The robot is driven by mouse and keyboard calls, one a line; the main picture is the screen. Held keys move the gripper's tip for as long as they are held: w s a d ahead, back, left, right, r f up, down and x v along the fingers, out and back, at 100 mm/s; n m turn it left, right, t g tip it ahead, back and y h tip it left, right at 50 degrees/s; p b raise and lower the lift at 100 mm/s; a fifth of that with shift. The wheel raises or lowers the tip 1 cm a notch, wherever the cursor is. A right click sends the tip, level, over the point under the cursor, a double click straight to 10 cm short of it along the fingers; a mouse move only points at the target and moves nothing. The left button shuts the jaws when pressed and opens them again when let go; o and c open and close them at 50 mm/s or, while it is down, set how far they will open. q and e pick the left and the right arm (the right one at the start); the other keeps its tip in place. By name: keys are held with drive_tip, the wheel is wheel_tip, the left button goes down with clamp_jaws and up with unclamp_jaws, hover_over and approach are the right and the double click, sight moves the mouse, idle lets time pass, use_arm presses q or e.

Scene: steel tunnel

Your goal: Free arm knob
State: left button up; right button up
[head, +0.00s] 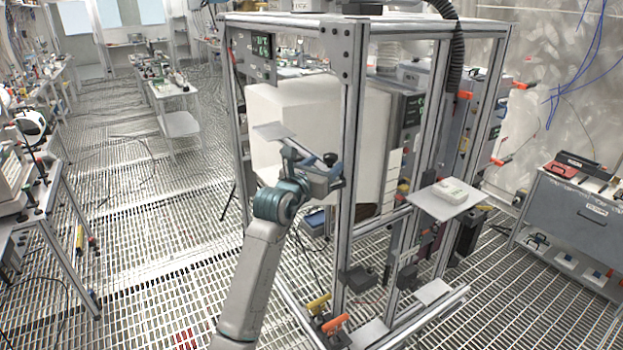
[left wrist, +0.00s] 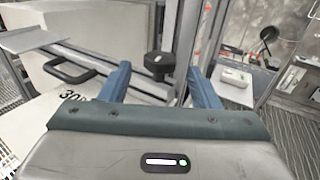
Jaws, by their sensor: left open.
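A black knob (head: 329,159) sits at the steel frame's front post; it also shows in the left wrist view (left wrist: 158,62). My left gripper (head: 312,168) is at the frame, close to the knob. In the left wrist view its two blue fingers (left wrist: 158,72) are spread apart, with the knob showing between their tips. I cannot tell whether either finger touches it. A metal arm bar (left wrist: 100,70) runs from a flat grey plate (left wrist: 35,38) at the left toward the knob. The plate also shows in the head view (head: 272,131). My right gripper is not in view.
The upright frame post (head: 350,110) stands right beside my gripper. A white block (head: 295,110) fills the frame behind it. A black handle (left wrist: 70,68) lies left of the fingers. A small shelf (head: 440,203) juts out at the right. The grated floor at left is mostly open.

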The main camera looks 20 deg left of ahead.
use_arm(q)
drive_tip(key=s+a+b, duration=0.1)
drive_tip(key=s+b, duration=0.3)
drive_tip(key=s, duration=0.5)
drive_tip(key=shift+a, duration=0.3)
